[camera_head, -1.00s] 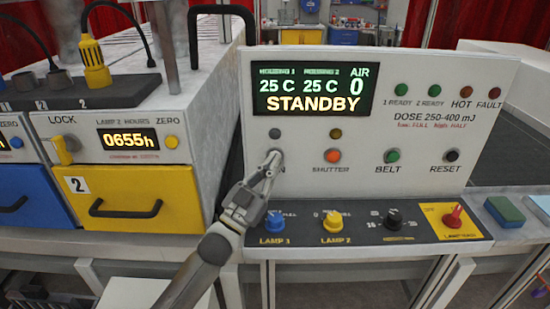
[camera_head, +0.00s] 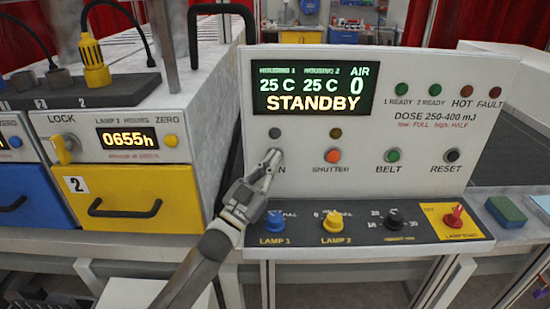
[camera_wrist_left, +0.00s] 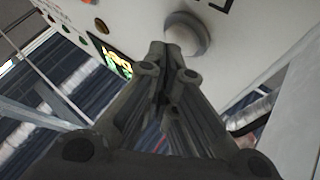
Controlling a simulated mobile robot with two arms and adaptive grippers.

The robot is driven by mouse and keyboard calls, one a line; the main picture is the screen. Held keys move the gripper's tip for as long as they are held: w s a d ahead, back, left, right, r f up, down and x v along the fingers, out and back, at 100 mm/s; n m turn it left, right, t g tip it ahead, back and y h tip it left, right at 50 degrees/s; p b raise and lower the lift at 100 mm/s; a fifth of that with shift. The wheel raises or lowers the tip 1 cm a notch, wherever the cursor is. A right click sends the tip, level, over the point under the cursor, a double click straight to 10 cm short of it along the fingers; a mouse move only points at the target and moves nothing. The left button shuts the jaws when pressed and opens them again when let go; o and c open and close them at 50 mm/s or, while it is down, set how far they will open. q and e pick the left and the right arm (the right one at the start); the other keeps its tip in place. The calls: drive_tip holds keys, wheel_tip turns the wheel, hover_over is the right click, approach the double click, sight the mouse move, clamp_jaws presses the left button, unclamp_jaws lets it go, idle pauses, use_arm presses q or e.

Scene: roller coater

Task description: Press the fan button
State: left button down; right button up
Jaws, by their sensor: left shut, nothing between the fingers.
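The control panel (camera_head: 300,180) is white, and its display (camera_head: 312,90) reads STANDBY with AIR 0. My left gripper (camera_head: 271,159) is shut and empty, its tips at the left end of the panel's button row. It covers most of the fan button there and most of its label; only a final N shows. In the left wrist view the pale grey round button (camera_wrist_left: 190,34) stands out from the panel just beyond and right of the closed fingertips (camera_wrist_left: 165,50). I cannot tell whether they touch. My right gripper is not in view.
To the right are the orange shutter button (camera_head: 333,155), green belt button (camera_head: 392,155) and black reset button (camera_head: 451,155). Below are the blue lamp 1 knob (camera_head: 275,221), yellow lamp 2 knob (camera_head: 333,222) and a red switch (camera_head: 455,216). A yellow drawer (camera_head: 115,195) stands left.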

use_arm(q)
drive_tip(key=shift+w, duration=0.4)
drive_tip(key=shift+s, duration=0.1)
idle(0.5)
drive_tip(key=shift+s, duration=0.75)
drive_tip(key=shift+p, duration=0.3)
drive_tip(key=s+p, duration=0.2)
drive_tip(key=s, duration=0.3)
idle(0.4)
